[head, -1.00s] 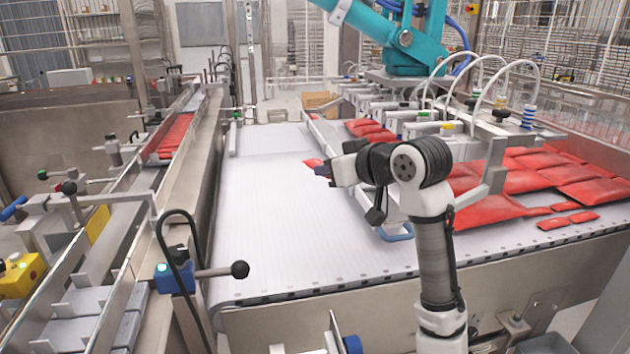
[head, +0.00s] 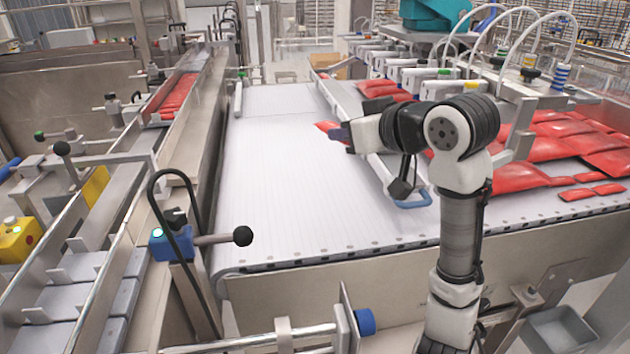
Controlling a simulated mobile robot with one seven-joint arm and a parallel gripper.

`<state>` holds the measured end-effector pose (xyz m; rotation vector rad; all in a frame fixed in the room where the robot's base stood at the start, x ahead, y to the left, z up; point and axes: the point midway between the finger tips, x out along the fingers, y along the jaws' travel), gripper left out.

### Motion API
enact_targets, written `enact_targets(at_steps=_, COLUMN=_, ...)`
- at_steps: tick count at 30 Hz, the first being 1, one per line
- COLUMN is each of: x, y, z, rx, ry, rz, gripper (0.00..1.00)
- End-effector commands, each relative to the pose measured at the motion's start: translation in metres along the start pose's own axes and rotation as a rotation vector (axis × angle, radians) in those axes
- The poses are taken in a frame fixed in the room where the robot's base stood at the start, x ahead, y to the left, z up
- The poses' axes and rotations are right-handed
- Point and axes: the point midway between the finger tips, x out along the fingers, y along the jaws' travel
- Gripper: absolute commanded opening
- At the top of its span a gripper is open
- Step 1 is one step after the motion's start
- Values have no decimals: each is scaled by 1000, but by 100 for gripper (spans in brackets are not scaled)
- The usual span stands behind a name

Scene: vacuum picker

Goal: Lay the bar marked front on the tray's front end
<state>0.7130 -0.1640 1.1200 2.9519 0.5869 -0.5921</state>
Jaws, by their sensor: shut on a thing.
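My gripper (head: 341,134) is at the end of my folded arm, above the right part of the white belt, pointing left. I cannot make out a "front" marking on any bar. A pale metal rail with a blue handle (head: 412,202) runs along the belt below and behind my gripper. A grey tray (head: 565,328) shows at the lower right, low beside the machine; I cannot tell whether it is the task's tray.
The white belt (head: 275,185) is mostly bare. Red packets (head: 520,178) lie on its right side under the teal picker (head: 432,10). A red packet also shows just left of my gripper.

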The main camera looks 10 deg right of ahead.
Motion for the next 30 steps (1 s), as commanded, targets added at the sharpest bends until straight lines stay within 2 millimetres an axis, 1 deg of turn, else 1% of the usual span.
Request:
enact_targets(at_steps=2, x=-2, y=-2, z=11, rx=2, ry=0, rz=2, gripper=3)
enact_targets(at_steps=4, x=2, y=-2, z=24, rx=5, ry=-2, rz=2, gripper=3)
enact_targets(at_steps=18, x=44, y=-2, z=125, rx=8, ry=-2, rz=2, gripper=3)
enact_targets(at_steps=22, x=52, y=-2, z=143, rx=5, ry=-1, rz=2, gripper=3)
enact_targets(at_steps=28, x=58, y=-2, z=156, rx=3, ry=0, rz=3, gripper=3)
enact_targets(at_steps=30, x=62, y=-2, z=166, rx=5, ry=-1, rz=2, gripper=3)
